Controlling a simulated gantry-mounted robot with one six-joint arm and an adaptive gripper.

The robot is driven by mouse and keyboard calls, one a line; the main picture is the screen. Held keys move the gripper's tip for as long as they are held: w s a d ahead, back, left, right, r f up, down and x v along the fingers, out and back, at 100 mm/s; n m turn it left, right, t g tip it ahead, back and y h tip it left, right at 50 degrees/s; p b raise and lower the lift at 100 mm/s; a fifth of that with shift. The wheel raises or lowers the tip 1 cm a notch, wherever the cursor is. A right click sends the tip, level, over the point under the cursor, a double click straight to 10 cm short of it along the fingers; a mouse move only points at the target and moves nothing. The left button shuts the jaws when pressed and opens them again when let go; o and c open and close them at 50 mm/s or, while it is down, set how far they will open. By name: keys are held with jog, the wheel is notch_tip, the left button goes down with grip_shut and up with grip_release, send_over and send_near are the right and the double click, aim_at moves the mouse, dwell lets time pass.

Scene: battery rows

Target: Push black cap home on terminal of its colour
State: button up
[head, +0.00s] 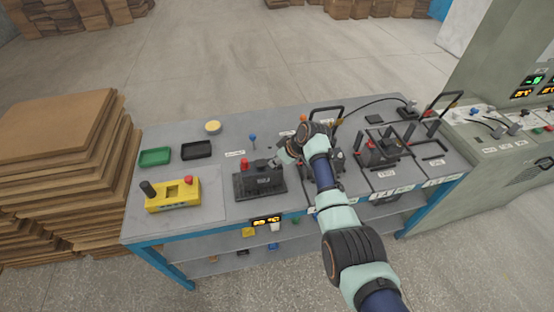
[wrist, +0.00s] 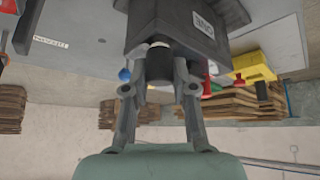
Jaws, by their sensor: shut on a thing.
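The dark battery (head: 262,186) stands upright on the table, with a red cap or terminal (head: 244,163) at its left end. My gripper (head: 277,162) is over the battery's right end. In the wrist view the battery (wrist: 180,30) appears upside down, and my gripper (wrist: 166,68) is shut on a black cap (wrist: 160,90). The cap is in line with a post at the battery's edge, where a pale ring shows. I cannot tell how far the cap is down on the post. In the head view the gripper hides the cap.
A yellow box (head: 175,196) with a black post and red knob stands left. Green (head: 155,157) and black (head: 196,150) trays lie behind it. Several batteries with upright handles stand to the right, close to my arm. A blue-topped pin (head: 252,138) stands behind the battery.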

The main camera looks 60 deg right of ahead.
jog(key=shift+f, duration=0.35)
dwell(0.4)
jog(key=o, duration=0.8)
jog(key=shift+o, duration=0.2)
jog(key=o, duration=0.5)
jog(key=shift+r, duration=0.1)
jog(key=shift+r+p, duration=2.8)
jog(key=shift+r, duration=0.7)
